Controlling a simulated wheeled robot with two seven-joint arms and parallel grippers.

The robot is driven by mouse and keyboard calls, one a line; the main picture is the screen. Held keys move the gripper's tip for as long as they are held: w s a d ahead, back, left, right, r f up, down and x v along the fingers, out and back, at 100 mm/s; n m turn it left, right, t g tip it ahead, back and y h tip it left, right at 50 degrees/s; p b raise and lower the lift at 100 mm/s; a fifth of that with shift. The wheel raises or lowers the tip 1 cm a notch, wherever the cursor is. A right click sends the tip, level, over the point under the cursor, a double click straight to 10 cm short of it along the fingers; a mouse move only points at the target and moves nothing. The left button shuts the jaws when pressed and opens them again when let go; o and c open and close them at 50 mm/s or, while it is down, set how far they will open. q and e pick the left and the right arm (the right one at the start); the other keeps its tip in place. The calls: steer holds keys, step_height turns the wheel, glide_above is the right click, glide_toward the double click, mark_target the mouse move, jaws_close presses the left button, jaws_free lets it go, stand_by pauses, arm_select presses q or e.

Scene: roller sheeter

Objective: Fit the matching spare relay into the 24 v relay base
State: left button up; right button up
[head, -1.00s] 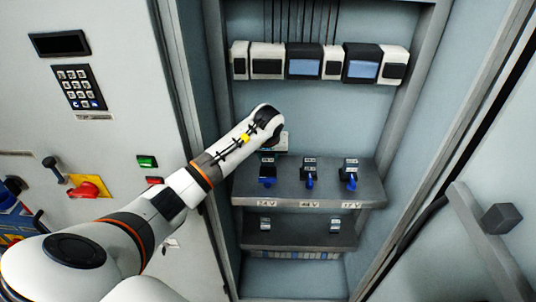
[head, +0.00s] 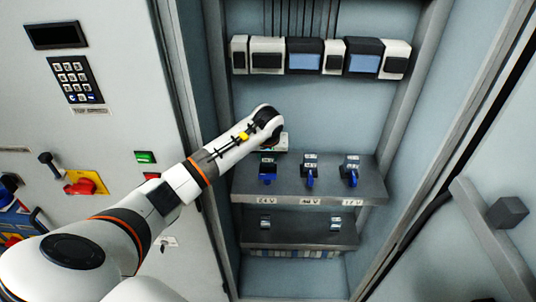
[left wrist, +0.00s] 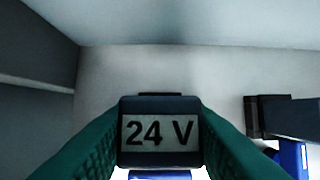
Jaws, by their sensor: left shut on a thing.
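My left gripper (head: 269,152) is over the left end of the upper shelf, mostly hidden by my own wrist. In the left wrist view its green fingers (left wrist: 160,135) are shut on a dark relay (left wrist: 160,104) with a white "24 V" label. The left relay base (head: 267,180), with a blue lever, is directly below, above a shelf label that seems to read 24 V. Whether the relay touches or sits in the base cannot be told. My right gripper is not in view.
Two more bases with blue levers, the middle one (head: 310,178) and the right one (head: 350,178), stand along the upper shelf (head: 330,192). Two small relays, left (head: 265,222) and right (head: 335,222), lie on the lower shelf (head: 287,237). Cabinet walls close in both sides.

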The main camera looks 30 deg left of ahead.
arm_select(q)
steer(key=shift+f+b, duration=0.4)
steer(key=shift+f, duration=0.15)
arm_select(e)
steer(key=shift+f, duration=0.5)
arm_select(q)
steer(key=o, duration=1.1)
